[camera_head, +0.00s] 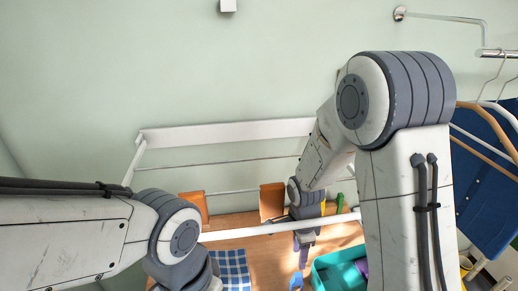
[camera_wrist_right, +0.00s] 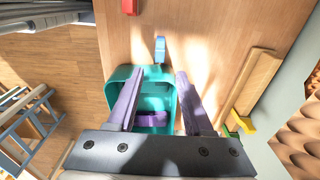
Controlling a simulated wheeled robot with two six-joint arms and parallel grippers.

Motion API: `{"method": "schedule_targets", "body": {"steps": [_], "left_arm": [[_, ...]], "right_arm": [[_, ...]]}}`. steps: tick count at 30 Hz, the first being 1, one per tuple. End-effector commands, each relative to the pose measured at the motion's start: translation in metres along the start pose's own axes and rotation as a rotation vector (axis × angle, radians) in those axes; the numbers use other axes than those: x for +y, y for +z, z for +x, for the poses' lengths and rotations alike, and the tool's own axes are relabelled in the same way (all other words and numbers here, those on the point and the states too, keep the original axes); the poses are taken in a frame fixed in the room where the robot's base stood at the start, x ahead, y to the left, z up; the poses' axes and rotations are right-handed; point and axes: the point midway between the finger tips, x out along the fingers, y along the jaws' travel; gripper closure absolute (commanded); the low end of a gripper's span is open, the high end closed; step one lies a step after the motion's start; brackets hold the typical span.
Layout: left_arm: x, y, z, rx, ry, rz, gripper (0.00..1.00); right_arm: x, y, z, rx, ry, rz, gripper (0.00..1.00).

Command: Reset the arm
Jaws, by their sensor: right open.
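My right arm reaches down over the wooden table (camera_head: 262,248) in the head view. Its gripper (camera_head: 303,262) is small there and hangs just left of a teal bin (camera_head: 325,264). In the right wrist view the two purple fingers of the gripper (camera_wrist_right: 155,85) are spread apart with nothing between their tips. The teal bin (camera_wrist_right: 112,88) lies beneath them, with a purple item (camera_wrist_right: 152,118) inside. My left arm comes in from the left and bends downward at the bottom edge of the head view; its gripper is out of the picture.
A small blue object (camera_wrist_right: 160,50) and a red one (camera_wrist_right: 130,6) lie on the table beyond the fingers. A wooden block (camera_wrist_right: 258,82) stands at the right. A white rail (camera_head: 265,230) crosses behind the arms. Clothes (camera_head: 485,180) hang at the right. A blue checkered cloth (camera_head: 232,268) lies left.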

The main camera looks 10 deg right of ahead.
Motion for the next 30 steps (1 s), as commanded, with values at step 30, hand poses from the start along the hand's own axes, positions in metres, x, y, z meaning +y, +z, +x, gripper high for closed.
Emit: {"method": "schedule_targets", "body": {"steps": [30], "left_arm": [[0.001,-0.001,-0.006,0.000,0.000,0.000,0.50]], "right_arm": [[-0.001,0.000,0.111,0.000,-0.002,0.001,0.49]]}}
